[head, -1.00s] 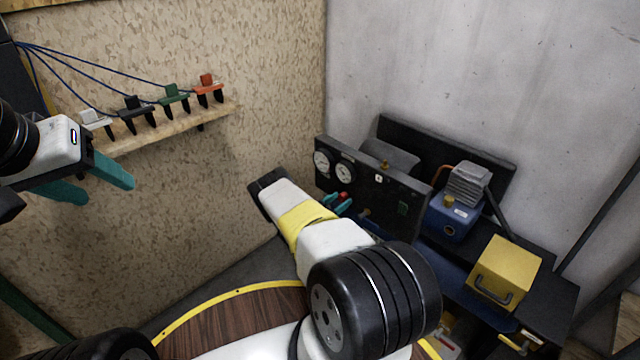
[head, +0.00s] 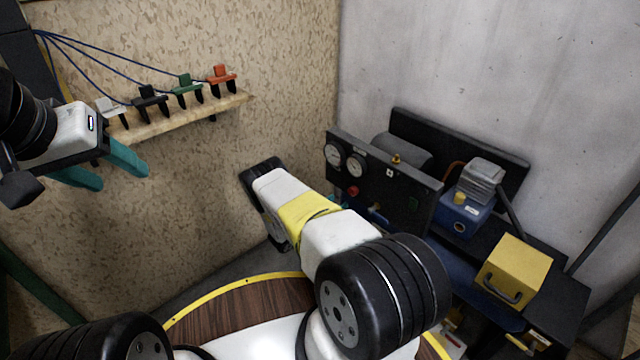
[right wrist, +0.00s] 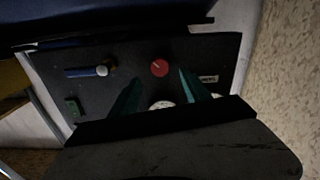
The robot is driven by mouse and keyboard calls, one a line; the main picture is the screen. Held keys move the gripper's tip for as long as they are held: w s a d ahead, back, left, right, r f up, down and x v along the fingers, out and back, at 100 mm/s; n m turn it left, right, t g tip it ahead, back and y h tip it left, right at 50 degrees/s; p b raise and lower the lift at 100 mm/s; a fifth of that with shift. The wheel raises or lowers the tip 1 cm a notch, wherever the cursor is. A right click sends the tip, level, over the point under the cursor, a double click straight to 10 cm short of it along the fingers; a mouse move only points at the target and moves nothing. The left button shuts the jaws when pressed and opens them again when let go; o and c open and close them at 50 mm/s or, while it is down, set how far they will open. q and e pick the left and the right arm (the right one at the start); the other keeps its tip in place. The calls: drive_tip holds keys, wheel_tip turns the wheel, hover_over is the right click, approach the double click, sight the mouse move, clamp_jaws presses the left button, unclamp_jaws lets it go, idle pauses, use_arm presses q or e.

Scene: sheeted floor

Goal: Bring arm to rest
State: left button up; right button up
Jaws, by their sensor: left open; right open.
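My left gripper (head: 124,181) is at the left of the head view, below the shelf of clamps. Its two teal fingers are apart with nothing between them. My right arm (head: 305,215), white with a yellow band, reaches across the middle of the head view. Its gripper is mostly hidden there behind the arm. In the right wrist view my right gripper (right wrist: 160,75) has its teal fingers apart and empty, in front of a dark panel (right wrist: 205,55). A red knob (right wrist: 159,68) on the panel shows between the fingers; I cannot tell the distance.
The gauge panel (head: 410,190) stands on a dark bench at the right with a blue device (head: 462,215) and a yellow box (head: 515,268). A wooden shelf (head: 190,118) on the left wall holds several coloured clamps. A round wooden top (head: 235,310) with yellow edge lies below my right arm.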

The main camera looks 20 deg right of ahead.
drive_tip(key=w+a+r+t+y, duration=0.1)
drive_tip(key=w+a+r+y, duration=0.25)
drive_tip(key=w+r, duration=0.55)
drive_tip(key=w+a+r+t+y, duration=0.2)
drive_tip(key=w+r+y, duration=0.35)
drive_tip(key=r, duration=0.65)
drive_tip(key=s+a+r+n+t+y, duration=0.1)
drive_tip(key=s+a+r+n+y, duration=0.3)
drive_tip(key=r, duration=0.6)
drive_tip(key=w+a+r+y, duration=0.15)
drive_tip(key=a+r, duration=0.35)
drive_tip(key=r, duration=0.5)
drive_tip(key=s+a+r+n+g+y, duration=0.15)
drive_tip(key=s+a+r, duration=0.35)
drive_tip(key=s, duration=0.5)
drive_tip(key=s+a+r+n+y, duration=0.2)
drive_tip(key=s+r+n+y, duration=0.1)
drive_tip(key=s+r, duration=0.6)
drive_tip(key=s+f+n+g, duration=0.1)
drive_tip(key=s+n, duration=0.1)
drive_tip(key=s, duration=1.1)
drive_tip(key=s+d+f+n+g, duration=0.1)
drive_tip(key=s+f+n+g, duration=0.1)
drive_tip(key=s, duration=1)
drive_tip(key=shift+s, duration=0.35)
